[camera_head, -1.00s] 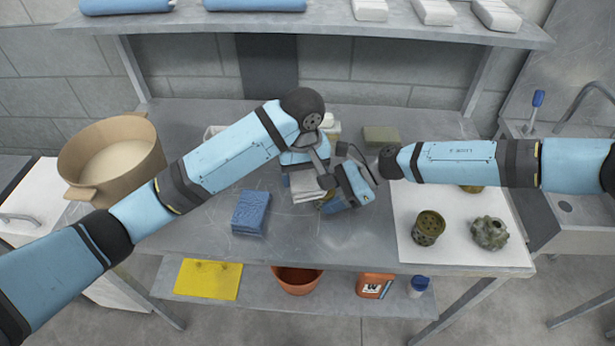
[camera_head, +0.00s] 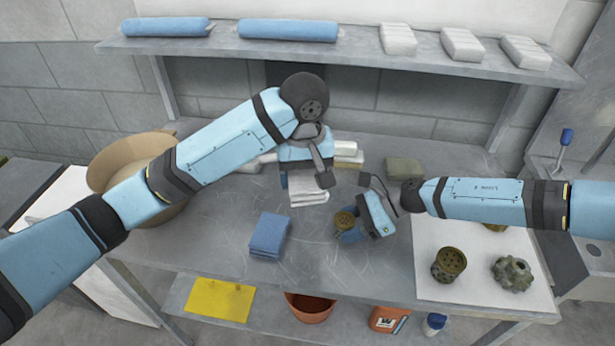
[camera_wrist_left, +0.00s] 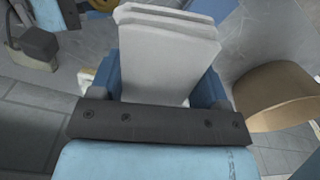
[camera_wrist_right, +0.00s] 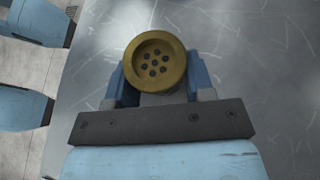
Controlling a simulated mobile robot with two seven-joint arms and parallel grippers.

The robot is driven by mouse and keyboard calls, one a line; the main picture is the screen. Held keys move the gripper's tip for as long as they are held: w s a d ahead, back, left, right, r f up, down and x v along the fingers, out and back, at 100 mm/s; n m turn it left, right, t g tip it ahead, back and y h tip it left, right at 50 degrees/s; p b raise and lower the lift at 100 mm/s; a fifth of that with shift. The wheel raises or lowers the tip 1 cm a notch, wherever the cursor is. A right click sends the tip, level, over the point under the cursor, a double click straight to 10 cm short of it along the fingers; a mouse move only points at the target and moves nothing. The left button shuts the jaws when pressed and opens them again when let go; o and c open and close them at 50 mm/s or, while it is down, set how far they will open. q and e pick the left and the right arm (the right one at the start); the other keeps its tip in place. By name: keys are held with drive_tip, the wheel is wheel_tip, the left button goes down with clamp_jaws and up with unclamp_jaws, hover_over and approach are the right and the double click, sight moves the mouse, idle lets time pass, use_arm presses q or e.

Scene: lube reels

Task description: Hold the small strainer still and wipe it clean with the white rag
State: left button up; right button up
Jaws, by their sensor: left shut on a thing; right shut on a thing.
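The white rag (camera_head: 309,187) is a folded pad held in my left gripper (camera_head: 303,180), which is shut on it above the middle of the table. The rag fills the jaws in the left wrist view (camera_wrist_left: 165,55). The small strainer (camera_head: 345,220) is a yellow-brown cup. My right gripper (camera_head: 352,230) is shut around it. In the right wrist view the strainer (camera_wrist_right: 155,62) faces the camera, with several dark holes in its round floor. The rag and strainer are apart, the rag up and left of the strainer in the head view.
Folded blue rags (camera_head: 268,235) lie left of the strainer. A larger strainer (camera_head: 448,265) and a knobbly greenish part (camera_head: 513,273) stand on a white mat (camera_head: 480,293) at right. A greenish block (camera_head: 404,169) lies behind. A big tan pot (camera_head: 115,165) stands at left.

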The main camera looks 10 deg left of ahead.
use_arm(q)
drive_tip(key=shift+d, duration=0.1)
drive_tip(key=shift+d+f, duration=0.85)
drive_tip(key=shift+f, duration=0.7)
drive_tip(key=shift+d+f, duration=0.85)
drive_tip(key=shift+f, duration=0.7)
drive_tip(key=shift+d+f, duration=0.85)
drive_tip(key=shift+f, duration=0.7)
drive_tip(key=shift+f, duration=0.4)
drive_tip(key=shift+w, duration=0.15)
